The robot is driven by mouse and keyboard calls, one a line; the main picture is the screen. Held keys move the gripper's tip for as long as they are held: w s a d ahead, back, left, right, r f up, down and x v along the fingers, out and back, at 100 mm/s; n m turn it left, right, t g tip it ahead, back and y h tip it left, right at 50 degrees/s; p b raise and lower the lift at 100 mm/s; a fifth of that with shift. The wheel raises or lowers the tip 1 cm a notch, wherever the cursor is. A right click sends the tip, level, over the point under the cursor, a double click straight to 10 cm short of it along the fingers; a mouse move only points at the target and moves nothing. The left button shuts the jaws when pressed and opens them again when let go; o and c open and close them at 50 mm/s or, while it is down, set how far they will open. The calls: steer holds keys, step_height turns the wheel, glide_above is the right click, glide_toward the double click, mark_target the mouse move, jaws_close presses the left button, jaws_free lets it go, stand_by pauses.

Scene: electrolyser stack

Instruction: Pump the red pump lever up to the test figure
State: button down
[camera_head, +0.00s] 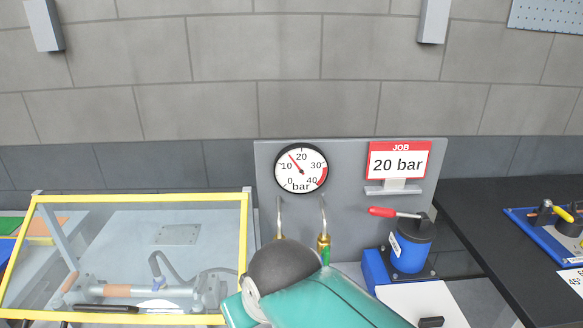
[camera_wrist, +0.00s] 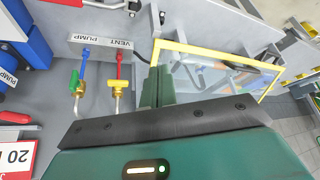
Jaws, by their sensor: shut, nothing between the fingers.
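The red pump lever (camera_head: 382,212) sticks out left, nearly level, from the top of the blue pump (camera_head: 411,246) in the head view. Its red grip (camera_wrist: 14,117) shows at the left edge of the wrist view. The round gauge (camera_head: 301,168) has its needle between 10 and 20 bar. The job sign (camera_head: 399,162) reads 20 bar. My gripper (camera_wrist: 160,86) is shut and empty, apart from the lever, with the valves between them in the wrist view. In the head view my arm hides the fingers.
A yellow-framed clear cover (camera_head: 243,240) lies left of the panel. A dark bench (camera_head: 490,235) stands at the right.

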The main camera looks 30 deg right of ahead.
stand_by(0.3)
step_height(320, 180, up, 14)
steer(key=m+g, duration=0.3)
steer(key=m, duration=0.3)
glide_above(383, 209)
steer(key=s+d, duration=0.2)
steer(key=s, duration=0.3)
steer(key=shift+w+a+r+y, duration=0.2)
steer(key=shift+a+y, duration=0.05)
steer(key=shift+y, duration=0.15)
steer(key=shift+t, duration=0.3)
steer(key=x, duration=1.4)
